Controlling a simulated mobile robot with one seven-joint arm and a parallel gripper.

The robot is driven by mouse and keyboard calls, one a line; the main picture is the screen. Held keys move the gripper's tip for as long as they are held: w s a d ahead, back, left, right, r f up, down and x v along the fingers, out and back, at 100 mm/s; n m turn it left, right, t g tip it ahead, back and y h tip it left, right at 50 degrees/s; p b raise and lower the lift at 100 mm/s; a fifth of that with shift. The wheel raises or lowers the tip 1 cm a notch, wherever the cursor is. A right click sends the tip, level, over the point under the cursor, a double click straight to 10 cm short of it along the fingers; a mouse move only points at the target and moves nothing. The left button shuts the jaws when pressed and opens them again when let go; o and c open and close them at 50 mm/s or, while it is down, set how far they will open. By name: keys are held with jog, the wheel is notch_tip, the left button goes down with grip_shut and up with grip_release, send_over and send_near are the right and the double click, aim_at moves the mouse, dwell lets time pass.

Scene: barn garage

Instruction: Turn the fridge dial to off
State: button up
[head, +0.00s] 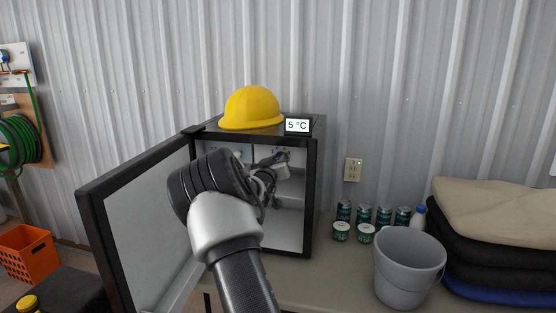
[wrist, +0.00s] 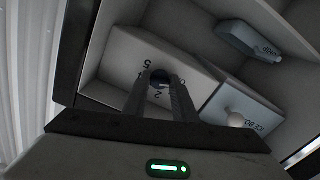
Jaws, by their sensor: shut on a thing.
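The small fridge (head: 312,185) stands on the counter with its door (head: 140,225) swung open to the left. A display (head: 297,126) on its top edge reads 5 °C. In the wrist view the dark round dial (wrist: 158,78) sits on a pale housing (wrist: 125,58) inside the fridge, with numbers around it, 5 and 2 among them. My gripper (wrist: 160,82) reaches inside, its two fingers closed on the dial from either side. The fingers partly cover the dial, so its exact setting cannot be read. In the head view my arm hides much of the interior.
A yellow hard hat (head: 252,108) rests on the fridge. A grey bucket (head: 408,268), several cans and folded cloths (head: 495,240) stand to the right.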

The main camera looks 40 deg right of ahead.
jog(key=shift+n, duration=0.3)
dwell(0.4)
jog(key=o, duration=1)
jog(key=shift+o, duration=0.2)
jog(key=v, duration=1.7)
jog(key=shift+s, duration=0.2)
jog(key=shift+a, duration=0.15)
